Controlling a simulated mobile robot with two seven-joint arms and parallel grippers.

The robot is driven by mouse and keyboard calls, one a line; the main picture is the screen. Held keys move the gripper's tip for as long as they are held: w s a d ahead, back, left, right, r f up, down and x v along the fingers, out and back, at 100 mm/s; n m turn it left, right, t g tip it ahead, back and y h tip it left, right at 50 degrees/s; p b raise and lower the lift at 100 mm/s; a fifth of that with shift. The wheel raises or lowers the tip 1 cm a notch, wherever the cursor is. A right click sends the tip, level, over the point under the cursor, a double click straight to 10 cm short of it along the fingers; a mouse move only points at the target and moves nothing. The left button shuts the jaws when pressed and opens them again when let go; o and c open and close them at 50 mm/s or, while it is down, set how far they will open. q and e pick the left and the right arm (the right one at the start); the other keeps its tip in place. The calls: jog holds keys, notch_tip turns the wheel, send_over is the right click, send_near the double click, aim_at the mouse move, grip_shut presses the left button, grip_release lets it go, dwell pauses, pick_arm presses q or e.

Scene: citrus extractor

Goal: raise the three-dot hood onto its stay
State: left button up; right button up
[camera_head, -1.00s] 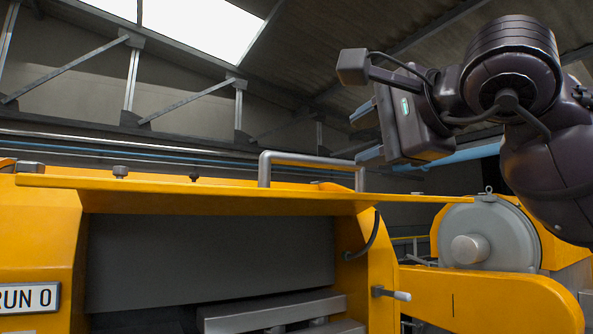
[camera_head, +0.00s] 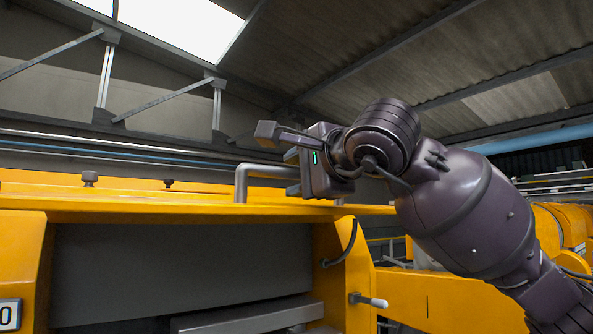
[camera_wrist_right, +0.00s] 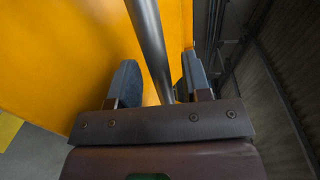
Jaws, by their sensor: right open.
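The yellow hood (camera_head: 150,205) spans the machine's front above a dark opening, its front edge roughly level. A grey metal bar handle (camera_head: 262,170) stands on it, and the bar also shows in the right wrist view (camera_wrist_right: 148,35). My right gripper (camera_head: 291,172) is open at the right part of this handle. In the right wrist view the bar runs between its two spread fingers (camera_wrist_right: 160,80), nearer the right finger, with the yellow surface behind. Contact cannot be told. No three-dot mark is visible, and I cannot make out the stay. My left gripper is not in view.
A small lever with a pale knob (camera_head: 370,301) sticks out from the yellow side post. A black curved cable (camera_head: 347,245) hangs beside the opening. A grey panel (camera_head: 180,270) fills the opening's back. Other yellow machinery (camera_head: 560,228) stands at right. The space above the hood is open.

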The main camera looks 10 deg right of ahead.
jog(key=shift+w+a+f, duration=0.1)
jog(key=shift+w+a, duration=0.05)
jog(key=shift+w, duration=0.2)
grip_shut()
notch_tip(320, 180, up, 2)
jog(key=shift+w+g+p, duration=0.1)
jog(key=shift+g+p, duration=0.2)
jog(key=shift+p, duration=0.4)
jog(key=shift+w+r, duration=0.15)
jog(key=shift+r, duration=0.1)
jog(key=shift+f, duration=0.1)
